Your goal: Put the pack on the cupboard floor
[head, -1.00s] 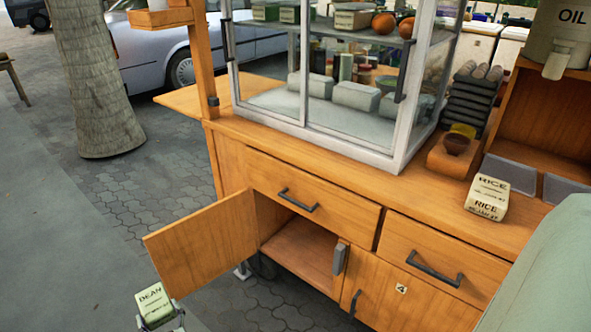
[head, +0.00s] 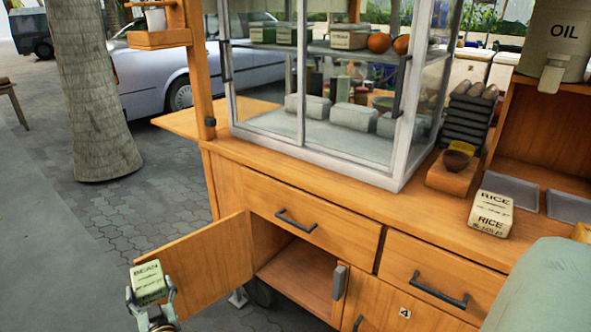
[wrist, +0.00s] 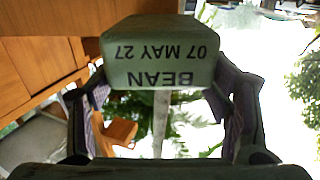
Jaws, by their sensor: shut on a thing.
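The pack is a green block labelled BEAN (head: 149,281), at the lower left in the head view. My gripper (head: 150,296) is shut on it and holds it up in front of the open cupboard door (head: 206,262). In the wrist view the pack (wrist: 160,62) sits between the two fingers (wrist: 160,95), its label upside down with the date 07 MAY 27. The cupboard's left side is open, and its bare wooden floor (head: 296,276) shows to the right of the pack. The back of the cupboard is partly hidden.
A drawer (head: 298,222) sits shut above the opening. A shut door marked 4 (head: 383,300) adjoins it on the right. A rice pack (head: 491,214) lies on the counter. A glass case (head: 320,100) stands on top.

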